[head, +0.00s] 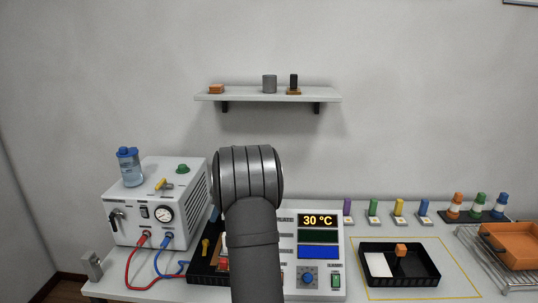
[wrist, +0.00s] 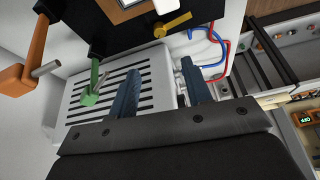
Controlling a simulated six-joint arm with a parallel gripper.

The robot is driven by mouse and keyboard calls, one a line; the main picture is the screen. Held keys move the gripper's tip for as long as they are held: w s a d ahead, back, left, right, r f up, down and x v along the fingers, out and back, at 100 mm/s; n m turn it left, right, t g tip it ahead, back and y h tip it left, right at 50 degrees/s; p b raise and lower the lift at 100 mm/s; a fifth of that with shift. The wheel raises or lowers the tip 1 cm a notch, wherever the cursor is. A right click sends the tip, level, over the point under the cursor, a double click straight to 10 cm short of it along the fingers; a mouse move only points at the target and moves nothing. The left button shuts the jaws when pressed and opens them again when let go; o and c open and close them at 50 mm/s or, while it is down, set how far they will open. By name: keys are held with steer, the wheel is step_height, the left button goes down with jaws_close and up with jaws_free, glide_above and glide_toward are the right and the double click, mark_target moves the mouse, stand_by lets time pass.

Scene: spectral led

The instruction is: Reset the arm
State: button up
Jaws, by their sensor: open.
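My gripper (wrist: 160,90) shows in the wrist view with its two dark blue fingers apart and nothing between them. In the head view my own arm rises in the middle of the picture and hides the gripper. It also covers part of the bench and the instrument panel behind it.
A white unit (head: 150,215) with a gauge, red and blue hoses stands left. A panel (head: 333,220) reads 30 °C. A black tray (head: 430,278), colored blocks and an orange tray (head: 515,240) on a wire rack are right. A wall shelf (head: 240,97) holds small items.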

mark_target(205, 240)
steer(key=x, duration=1.4)
steer(key=shift+f, duration=0.1)
steer(key=w+v, duration=0.1)
steer(key=v, duration=1.7)
steer(key=x, duration=1.1)
steer(key=s+x, duration=0.1)
steer(key=x, duration=0.5)
steer(key=shift+a+f, duration=0.15)
steer(key=shift+f, duration=0.1)
steer(key=shift+a+f, duration=0.1)
steer(key=shift+f, duration=0.15)
steer(key=m+t, duration=0.1)
steer(key=m, duration=0.3)
steer(key=shift+s+r+m+t+h, duration=0.1)
steer(key=shift+m+t+h, duration=0.2)
steer(key=shift+m+t, duration=0.1)
steer(key=shift+m+t+h, duration=0.6)
steer(key=shift+m+t, duration=0.1)
steer(key=shift+m, duration=1.5)
steer(key=v, duration=0.9)
steer(key=shift+r, duration=0.25)
